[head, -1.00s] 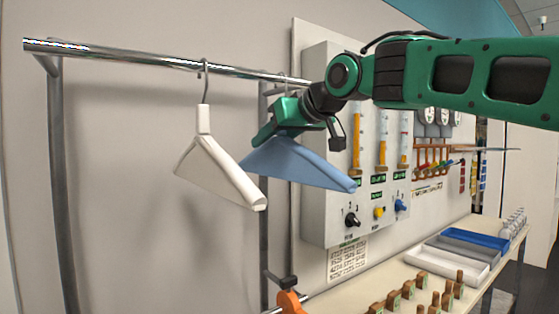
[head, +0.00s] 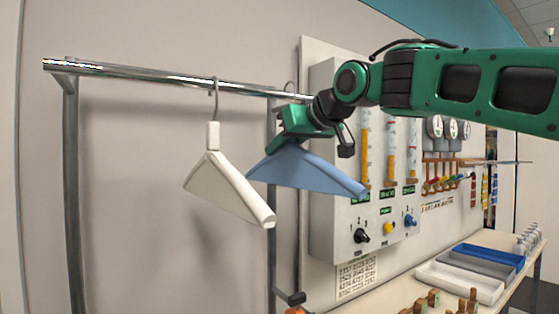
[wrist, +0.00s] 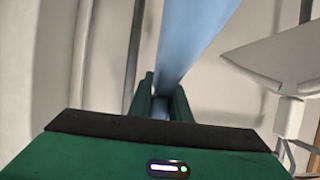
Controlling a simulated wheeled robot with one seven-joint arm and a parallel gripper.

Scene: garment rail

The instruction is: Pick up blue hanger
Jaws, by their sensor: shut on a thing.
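The blue hanger (head: 305,170) is near the rail's right part in the head view. In the wrist view its blue body (wrist: 190,40) runs up from between the fingers. My gripper (head: 287,136) is shut on its upper middle, just below the hook; it also shows in the wrist view (wrist: 161,108). The hook (head: 289,88) rises slightly above the rail; whether it touches the rail I cannot tell. The fingers partly hide the hanger's neck.
A white hanger (head: 228,187) hangs from the metal rail (head: 150,76), close to the left of the blue one. A control panel (head: 340,215) stands behind on the right. A bench with trays (head: 455,283) and small wooden pieces is at lower right.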

